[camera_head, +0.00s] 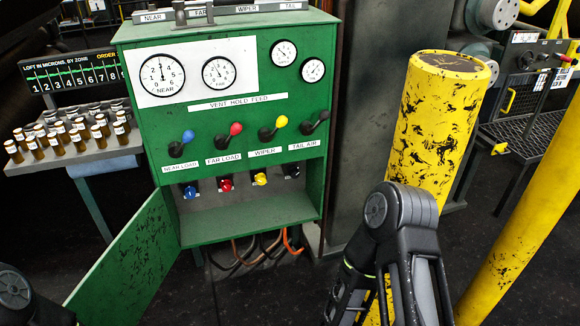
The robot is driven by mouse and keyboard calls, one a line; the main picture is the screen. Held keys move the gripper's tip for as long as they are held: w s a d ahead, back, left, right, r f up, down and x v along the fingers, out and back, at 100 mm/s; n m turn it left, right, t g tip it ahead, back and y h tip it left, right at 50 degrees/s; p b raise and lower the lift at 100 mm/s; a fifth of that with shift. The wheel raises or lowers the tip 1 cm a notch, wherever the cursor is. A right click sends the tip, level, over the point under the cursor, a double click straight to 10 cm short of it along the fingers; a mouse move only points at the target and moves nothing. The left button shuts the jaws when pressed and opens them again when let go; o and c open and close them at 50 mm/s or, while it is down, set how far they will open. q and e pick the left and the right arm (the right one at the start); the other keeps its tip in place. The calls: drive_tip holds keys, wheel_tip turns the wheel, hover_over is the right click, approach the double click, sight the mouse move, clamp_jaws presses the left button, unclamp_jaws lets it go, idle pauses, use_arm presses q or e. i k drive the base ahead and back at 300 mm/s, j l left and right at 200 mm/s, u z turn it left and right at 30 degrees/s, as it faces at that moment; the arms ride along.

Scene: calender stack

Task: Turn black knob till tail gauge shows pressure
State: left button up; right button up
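A green cabinet (230,225) stands at the centre left with its lower door swung open. In its lower recess sits a row of small knobs, with the black knob (293,171) at the right end. Above it, over the TAIL AIR label (304,145), is a black-tipped lever (315,123). Two small unlabelled dials, an upper one (284,53) and a lower one (313,70), are at the upper right; I cannot tell which is the tail gauge or read their needles. My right arm shows at lower right and a bit of my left arm at lower left; neither gripper shows.
Blue (190,192), red (226,185) and yellow (260,179) knobs sit left of the black one. The open door (130,255) juts forward at left. A yellow post (435,130) stands right of the cabinet. A shelf with several bottles (75,138) is at left.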

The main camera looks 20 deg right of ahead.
sight(294, 172)
drive_tip(key=i+z, duration=0.4)
drive_tip(key=i, duration=0.7)
